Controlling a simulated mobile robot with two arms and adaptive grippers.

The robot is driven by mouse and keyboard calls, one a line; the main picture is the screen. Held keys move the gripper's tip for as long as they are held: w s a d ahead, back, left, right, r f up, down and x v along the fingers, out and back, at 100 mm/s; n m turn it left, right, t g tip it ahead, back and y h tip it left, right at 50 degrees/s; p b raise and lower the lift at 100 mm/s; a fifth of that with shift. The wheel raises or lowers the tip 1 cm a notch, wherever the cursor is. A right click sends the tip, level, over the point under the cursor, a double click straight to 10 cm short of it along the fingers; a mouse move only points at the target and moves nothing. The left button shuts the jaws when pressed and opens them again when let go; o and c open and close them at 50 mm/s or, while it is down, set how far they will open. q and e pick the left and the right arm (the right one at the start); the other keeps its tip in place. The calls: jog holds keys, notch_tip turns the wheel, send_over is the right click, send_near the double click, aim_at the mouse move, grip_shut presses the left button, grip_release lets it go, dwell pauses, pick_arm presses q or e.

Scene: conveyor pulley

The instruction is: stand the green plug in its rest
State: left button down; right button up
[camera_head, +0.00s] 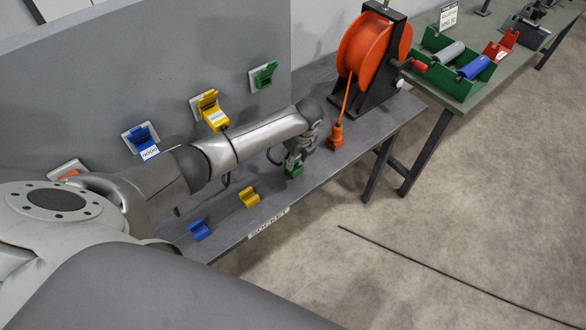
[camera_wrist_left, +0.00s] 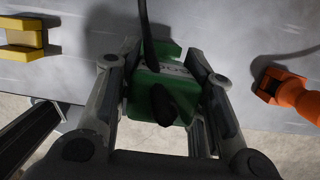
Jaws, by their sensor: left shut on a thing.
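My left gripper (camera_head: 295,158) reaches over the front part of the grey bench. In the left wrist view its fingers (camera_wrist_left: 165,95) are shut on the green plug (camera_wrist_left: 143,82), which carries a pale label and a black cable. In the head view green (camera_head: 294,171) shows just under the fingers, at the bench top. A green edge (camera_wrist_left: 172,52) sticks out behind the plug in the wrist view and may be the green rest. The plug and fingers hide most of it, so I cannot tell whether the plug is seated. My right gripper is not in view.
A yellow rest (camera_head: 249,196) and a blue rest (camera_head: 200,230) stand along the bench front. Blue, yellow and green wall sockets (camera_head: 263,75) line the grey panel.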

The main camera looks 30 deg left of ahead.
pick_arm(q)
jog(key=shift+b+x, duration=0.55)
jog(key=shift+x, duration=0.25)
dwell(0.7)
jog(key=c, duration=0.9)
grip_release()
jog(key=shift+d, duration=0.15)
jog(key=shift+o, duration=0.2)
jog(key=shift+r, duration=0.1)
jog(key=p+v, duration=0.4)
jog(key=a+p+v, duration=0.1)
jog(key=p+v, duration=0.1)
jog(key=shift+w+a+r, duration=0.1)
jog(key=shift+w+r, duration=0.05)
jog(key=shift+w, duration=0.05)
jog(key=shift+a+p+v, duration=0.15)
jog(key=shift+p+v, duration=0.45)
jog(key=shift+v, duration=0.1)
jog(key=shift+a+p+v, duration=0.15)
jog(key=shift+p+v, duration=0.45)
jog(key=shift+v, duration=0.05)
jog(key=shift+w, duration=0.1)
